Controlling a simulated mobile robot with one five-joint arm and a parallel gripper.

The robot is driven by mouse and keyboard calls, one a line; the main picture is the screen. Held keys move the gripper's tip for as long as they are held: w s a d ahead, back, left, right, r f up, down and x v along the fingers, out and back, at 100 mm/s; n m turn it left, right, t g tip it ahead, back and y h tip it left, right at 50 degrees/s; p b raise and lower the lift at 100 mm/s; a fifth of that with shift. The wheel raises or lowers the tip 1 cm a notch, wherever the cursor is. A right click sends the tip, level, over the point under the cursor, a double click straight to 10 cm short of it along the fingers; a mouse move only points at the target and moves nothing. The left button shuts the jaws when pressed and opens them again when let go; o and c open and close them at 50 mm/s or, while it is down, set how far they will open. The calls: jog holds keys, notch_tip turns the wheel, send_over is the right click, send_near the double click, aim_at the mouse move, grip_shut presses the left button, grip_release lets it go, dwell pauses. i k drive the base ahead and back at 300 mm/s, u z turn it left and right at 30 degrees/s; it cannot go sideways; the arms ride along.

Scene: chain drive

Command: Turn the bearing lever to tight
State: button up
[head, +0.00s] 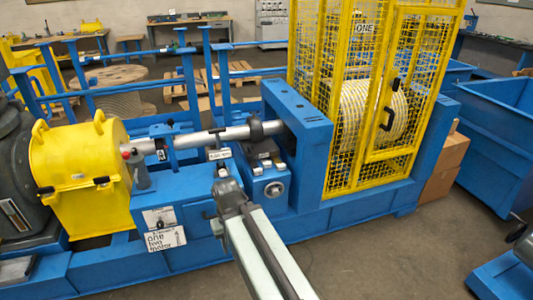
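My arm reaches up from the bottom of the head view, and my gripper (222,177) is at its far end, in front of the blue machine frame. The dark bearing housing (262,130) sits around the grey shaft (212,138). A lever with a red knob (126,153) stands at the left by the yellow cover. I cannot tell for certain which part is the bearing lever.
A yellow cover (75,170) stands at the left. A yellow mesh cage (345,105) encloses a rope drum (378,112) at the right. A printed sign (162,228) hangs on the front of the blue frame (345,218). Open floor (400,265) lies at the lower right.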

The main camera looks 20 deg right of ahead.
aim_at(249, 148)
jog(key=u, duration=0.15)
jog(key=i, duration=1.05)
jog(key=u, duration=0.95)
